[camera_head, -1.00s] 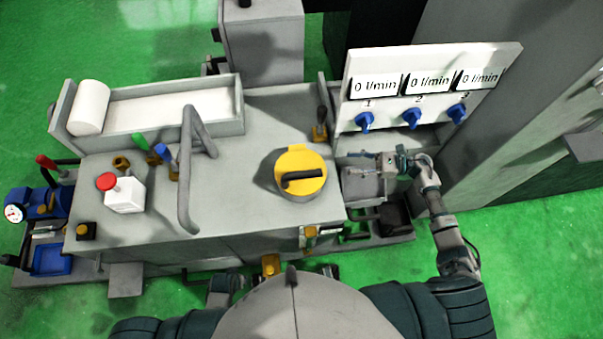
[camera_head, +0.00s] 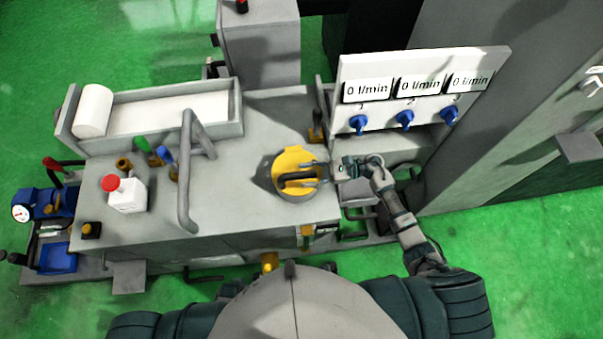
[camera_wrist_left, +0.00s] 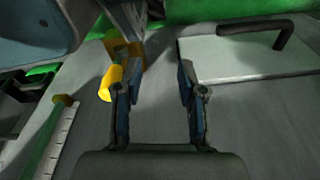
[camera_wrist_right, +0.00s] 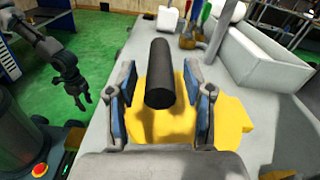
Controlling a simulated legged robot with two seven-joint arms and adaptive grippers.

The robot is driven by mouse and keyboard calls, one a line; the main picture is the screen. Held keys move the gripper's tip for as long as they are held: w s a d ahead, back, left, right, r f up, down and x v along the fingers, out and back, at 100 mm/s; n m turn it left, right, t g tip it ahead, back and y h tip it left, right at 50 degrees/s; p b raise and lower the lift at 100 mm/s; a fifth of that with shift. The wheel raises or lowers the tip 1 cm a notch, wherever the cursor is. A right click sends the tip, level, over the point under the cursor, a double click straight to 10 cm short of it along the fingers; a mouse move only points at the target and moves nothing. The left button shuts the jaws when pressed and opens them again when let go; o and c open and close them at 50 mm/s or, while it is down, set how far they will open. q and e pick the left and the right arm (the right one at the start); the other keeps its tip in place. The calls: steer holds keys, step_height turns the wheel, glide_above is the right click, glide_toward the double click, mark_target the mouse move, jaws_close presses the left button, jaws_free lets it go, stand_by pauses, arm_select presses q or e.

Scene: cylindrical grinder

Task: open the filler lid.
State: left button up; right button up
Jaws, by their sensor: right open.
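The filler lid (camera_head: 285,160) is a round yellow cap on top of the grey machine, with a black bar handle (camera_wrist_right: 159,75) across it. It looks closed. My right gripper (camera_head: 318,174) is at the lid's right side, its open fingers reaching over it. In the right wrist view, the fingers stand apart on either side of the handle, with the yellow lid behind. Whether they touch the handle cannot be told. My left gripper (camera_wrist_left: 158,90) is open and empty over grey surfaces in the left wrist view; it is hidden in the head view.
A panel with blue knobs (camera_head: 405,118) stands behind my right arm. A bent grey pipe (camera_head: 187,170), a red-topped white box (camera_head: 127,194) and a long tray (camera_head: 172,112) lie left of the lid. The machine top between pipe and lid is clear.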

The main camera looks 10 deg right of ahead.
mark_target(298, 176)
steer(key=shift+a, duration=1.5)
steer(key=shift+c, duration=1.3)
jaws_close()
arm_select(q)
steer(key=shift+s+a+f, duration=0.25)
steer(key=shift+a+f, duration=0.2)
arm_select(e)
steer(key=shift+w+d, duration=0.1)
steer(key=shift+d, duration=0.3)
arm_select(q)
steer(key=shift+a, duration=0.1)
arm_select(e)
steer(key=shift+r, duration=0.1)
